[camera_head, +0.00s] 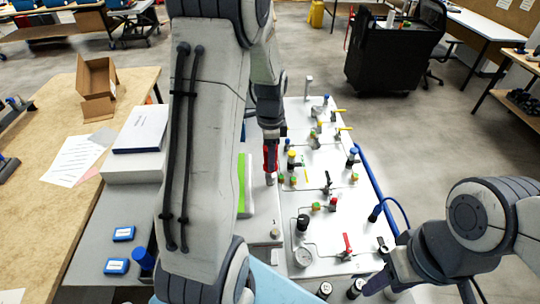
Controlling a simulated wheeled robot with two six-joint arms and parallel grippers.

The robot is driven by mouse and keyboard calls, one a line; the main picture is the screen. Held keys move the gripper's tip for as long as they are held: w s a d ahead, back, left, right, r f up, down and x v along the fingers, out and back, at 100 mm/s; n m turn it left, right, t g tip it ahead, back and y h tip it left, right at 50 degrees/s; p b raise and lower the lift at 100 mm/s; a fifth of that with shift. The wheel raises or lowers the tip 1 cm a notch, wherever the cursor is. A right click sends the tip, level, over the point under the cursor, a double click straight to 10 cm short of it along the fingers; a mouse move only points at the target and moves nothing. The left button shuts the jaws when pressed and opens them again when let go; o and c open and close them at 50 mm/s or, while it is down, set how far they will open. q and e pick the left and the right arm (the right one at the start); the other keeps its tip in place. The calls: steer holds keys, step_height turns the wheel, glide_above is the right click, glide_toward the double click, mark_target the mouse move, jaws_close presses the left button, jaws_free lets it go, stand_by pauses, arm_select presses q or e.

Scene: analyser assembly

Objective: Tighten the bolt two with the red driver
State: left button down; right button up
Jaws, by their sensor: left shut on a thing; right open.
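My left gripper (270,128) is shut on the red driver (270,154). The driver hangs upright, tip down, over the left strip of the white analyser panel (325,262). A small grey bolt-like piece (269,179) shows right under the driver; I cannot tell whether the tip touches it. A second small grey round piece (275,234) sits nearer on the same strip. I cannot tell which one is bolt two. My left arm hides much of the area to the left. My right gripper (420,291) is open and empty at the lower right, partly cut off by the picture's edge.
The panel carries several valves, a gauge (304,256) and a red-handled valve (347,244). A blue tube (366,176) runs along its right side. A wooden table (50,215) on the left holds an open cardboard box (97,80). The floor right of the panel is clear.

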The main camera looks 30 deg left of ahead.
arm_select(q)
steer(key=shift+f+b, duration=0.5)
steer(key=shift+f, duration=0.25)
steer(key=c, duration=1.1)
jaws_free()
steer(key=shift+c, duration=0.2)
jaws_close()
